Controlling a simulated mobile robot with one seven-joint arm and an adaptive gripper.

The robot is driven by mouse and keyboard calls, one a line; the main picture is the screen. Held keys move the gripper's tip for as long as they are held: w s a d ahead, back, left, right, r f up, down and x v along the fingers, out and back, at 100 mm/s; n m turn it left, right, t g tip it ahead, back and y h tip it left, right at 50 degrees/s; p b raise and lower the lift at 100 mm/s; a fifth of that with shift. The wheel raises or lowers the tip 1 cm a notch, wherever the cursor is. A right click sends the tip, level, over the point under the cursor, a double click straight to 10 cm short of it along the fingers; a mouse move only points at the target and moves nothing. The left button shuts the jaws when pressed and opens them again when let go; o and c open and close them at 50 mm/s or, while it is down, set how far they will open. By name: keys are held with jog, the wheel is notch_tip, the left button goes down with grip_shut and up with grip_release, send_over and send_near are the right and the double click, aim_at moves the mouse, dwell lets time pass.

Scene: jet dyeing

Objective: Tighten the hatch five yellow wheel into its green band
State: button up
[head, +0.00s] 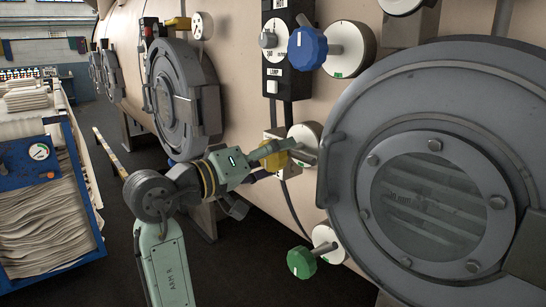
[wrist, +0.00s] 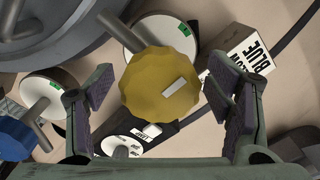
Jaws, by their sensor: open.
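The yellow wheel (head: 272,160) is partly hidden behind my gripper (head: 268,150) in the head view. In the wrist view the faceted yellow wheel (wrist: 150,95) sits on a grey stem, with a pale mark on its face right of centre. Behind it is a white disc (wrist: 137,33) with a small green band (wrist: 183,28) on its upper right edge; the disc also shows in the head view (head: 308,133). In the wrist view my gripper (wrist: 160,100) is open, one finger on each side of the wheel, with gaps showing between them.
A blue wheel (head: 307,48) is above and a green wheel (head: 301,262) below, each on its own disc. A large round hatch (head: 345,210) stands close on the right. A black panel (head: 278,82) is above. A blue cart (head: 75,190) stands left, with dark floor between.

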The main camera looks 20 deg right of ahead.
jog(key=v, duration=1.2)
